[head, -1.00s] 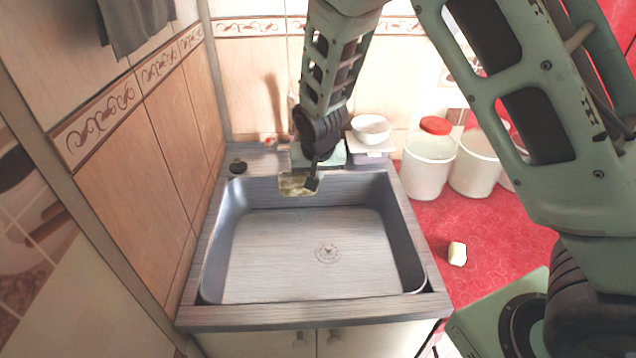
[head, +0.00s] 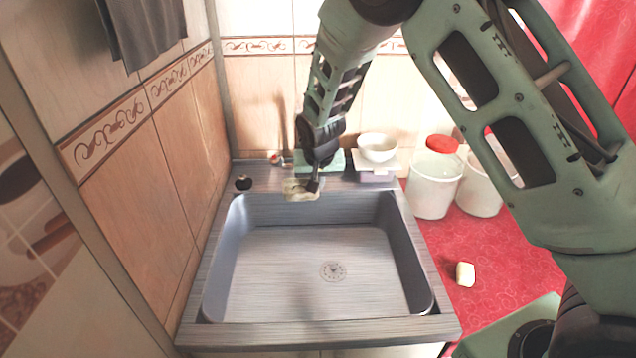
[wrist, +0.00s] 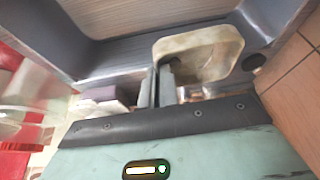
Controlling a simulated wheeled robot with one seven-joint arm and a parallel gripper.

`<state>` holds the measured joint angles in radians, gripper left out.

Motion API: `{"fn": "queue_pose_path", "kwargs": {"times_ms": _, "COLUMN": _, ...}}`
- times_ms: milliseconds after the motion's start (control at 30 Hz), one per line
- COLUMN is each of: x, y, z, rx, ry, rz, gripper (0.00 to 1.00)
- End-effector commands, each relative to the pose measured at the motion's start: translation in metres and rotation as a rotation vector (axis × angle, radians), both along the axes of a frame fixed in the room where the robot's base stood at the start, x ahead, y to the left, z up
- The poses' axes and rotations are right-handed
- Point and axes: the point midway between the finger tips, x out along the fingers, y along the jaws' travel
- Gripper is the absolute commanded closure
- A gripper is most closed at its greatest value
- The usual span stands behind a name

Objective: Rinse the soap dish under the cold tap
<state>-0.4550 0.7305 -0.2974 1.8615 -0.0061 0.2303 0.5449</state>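The soap dish (head: 297,190) is a small, pale yellowish, shallow dish. My gripper (head: 314,184) is shut on its edge and holds it at the sink's back rim. In the wrist view the dish (wrist: 233,46) is tilted, with my gripper's fingers (wrist: 158,84) at its near-left side. The grey sink (head: 300,262) is below and in front, and its basin looks empty. A small red-and-white fitting (head: 277,160) stands on the back ledge; I cannot tell whether it is the cold tap. My arm hides part of the ledge, and no running water shows.
White buckets (head: 432,190) and a pale block (head: 465,274) are on the red floor. The tiled wall (head: 145,220) bounds the left.

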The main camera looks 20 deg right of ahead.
Motion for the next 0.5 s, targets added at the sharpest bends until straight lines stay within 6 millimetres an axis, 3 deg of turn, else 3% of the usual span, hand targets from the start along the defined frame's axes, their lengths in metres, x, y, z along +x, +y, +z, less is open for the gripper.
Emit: {"fn": "queue_pose_path", "kwargs": {"times_ms": 500, "x": -0.0009, "y": -0.0035, "z": -0.0001, "rx": 0.0, "ry": 0.0, "rz": -0.001, "gripper": 1.0}}
